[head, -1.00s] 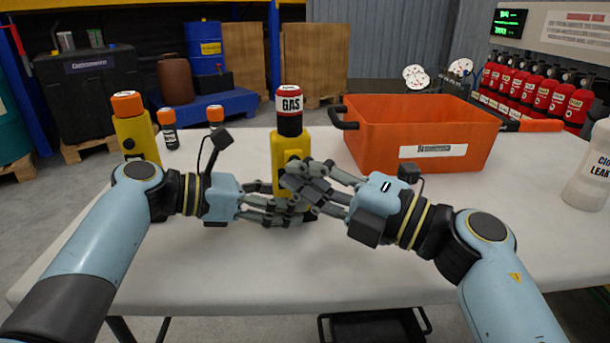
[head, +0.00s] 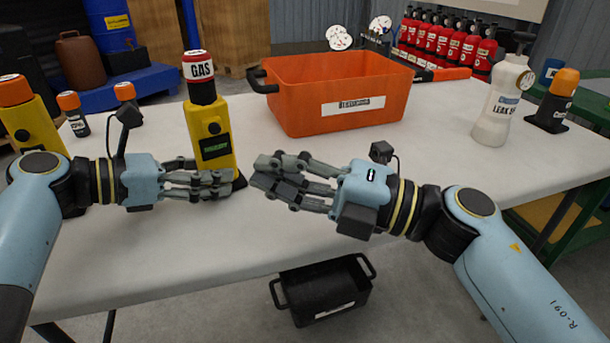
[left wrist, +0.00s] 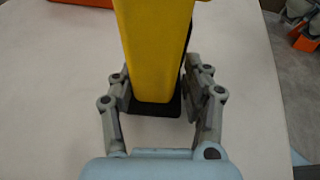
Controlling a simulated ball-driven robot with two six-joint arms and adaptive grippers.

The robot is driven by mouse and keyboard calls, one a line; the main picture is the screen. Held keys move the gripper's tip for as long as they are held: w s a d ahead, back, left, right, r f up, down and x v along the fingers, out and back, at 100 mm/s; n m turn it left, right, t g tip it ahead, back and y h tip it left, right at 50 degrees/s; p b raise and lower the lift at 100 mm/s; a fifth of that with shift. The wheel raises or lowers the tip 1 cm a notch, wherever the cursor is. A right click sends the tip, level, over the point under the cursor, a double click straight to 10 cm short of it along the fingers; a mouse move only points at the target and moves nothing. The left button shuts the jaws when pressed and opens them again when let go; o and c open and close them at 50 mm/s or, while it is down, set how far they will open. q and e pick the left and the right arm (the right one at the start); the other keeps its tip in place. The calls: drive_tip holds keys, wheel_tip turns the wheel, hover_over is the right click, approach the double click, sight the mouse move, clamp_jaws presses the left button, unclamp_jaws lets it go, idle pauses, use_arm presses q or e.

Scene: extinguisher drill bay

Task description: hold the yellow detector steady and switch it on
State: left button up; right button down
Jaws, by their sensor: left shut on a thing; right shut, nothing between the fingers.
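The yellow detector (head: 212,135) stands upright on the white table (head: 400,180), topped by a black sensor with a red and white cap marked GAS (head: 201,78). My left gripper (head: 222,183) is shut on the lower body of the detector. In the left wrist view its fingers sit on both sides of the yellow body (left wrist: 155,50). My right gripper (head: 262,172) is shut and empty, just right of the detector and apart from it.
An orange crate (head: 290,97) stands behind the detector to the right. Another yellow device (head: 30,120) with an orange cap stands at far left, near small orange-capped bottles (head: 75,115). A white bottle (head: 497,105) stands at right.

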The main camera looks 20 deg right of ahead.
use_arm(q)
drive_tip(key=shift+r, duration=0.1)
use_arm(e)
drive_tip(key=v, duration=0.4)
use_arm(q)
drive_tip(key=o, duration=1.2)
drive_tip(key=shift+c, duration=0.2)
